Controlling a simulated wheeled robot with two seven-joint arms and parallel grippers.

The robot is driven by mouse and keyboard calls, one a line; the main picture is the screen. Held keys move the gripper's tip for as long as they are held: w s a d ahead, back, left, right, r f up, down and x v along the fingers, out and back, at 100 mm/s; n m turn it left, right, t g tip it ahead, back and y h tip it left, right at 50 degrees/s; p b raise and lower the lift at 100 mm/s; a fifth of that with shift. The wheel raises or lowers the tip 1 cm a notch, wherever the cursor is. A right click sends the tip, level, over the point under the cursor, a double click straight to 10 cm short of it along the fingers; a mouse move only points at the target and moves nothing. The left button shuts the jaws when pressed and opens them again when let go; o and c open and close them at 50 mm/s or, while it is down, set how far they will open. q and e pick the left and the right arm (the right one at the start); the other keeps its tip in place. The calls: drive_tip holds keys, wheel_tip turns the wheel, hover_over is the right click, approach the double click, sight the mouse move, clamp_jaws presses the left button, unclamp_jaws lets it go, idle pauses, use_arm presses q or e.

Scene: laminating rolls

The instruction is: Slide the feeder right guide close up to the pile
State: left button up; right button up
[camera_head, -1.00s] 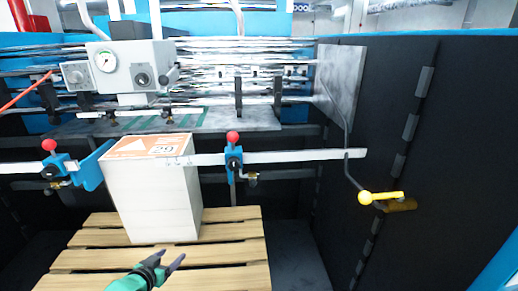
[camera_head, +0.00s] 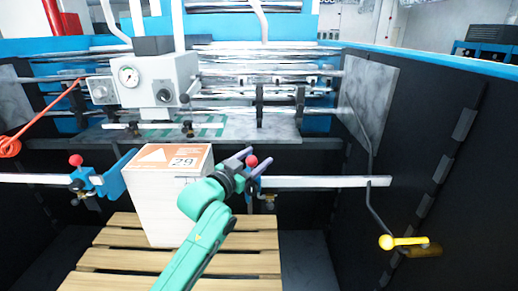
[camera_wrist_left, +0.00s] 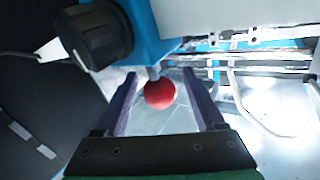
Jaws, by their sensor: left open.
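The pile (camera_head: 155,205) is a tall white block with an orange-and-white top sheet marked 29, standing on a wooden pallet. The feeder right guide sits on the rail right of the pile. My left gripper hides most of it in the head view, leaving its red ball knob (camera_head: 251,161) showing. The left wrist view shows its blue body (camera_wrist_left: 152,25), black knob (camera_wrist_left: 94,36) and red ball (camera_wrist_left: 160,94). My left gripper (camera_head: 259,157) is open, with its fingers (camera_wrist_left: 160,76) on either side of the red ball, not closed on it. My right gripper is out of view.
A metal rail (camera_head: 330,181) runs across behind the pile. The left guide (camera_head: 88,180) with its red ball is at the left. The pallet (camera_head: 225,262) is below. A yellow-handled lever (camera_head: 405,242) hangs at the right by the dark side wall (camera_head: 425,160).

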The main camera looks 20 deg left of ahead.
use_arm(q)
drive_tip(key=shift+w+d+r, duration=0.1)
drive_tip(key=shift+w+d, duration=0.15)
drive_tip(key=shift+w, duration=0.4)
clamp_jaws()
idle(0.9)
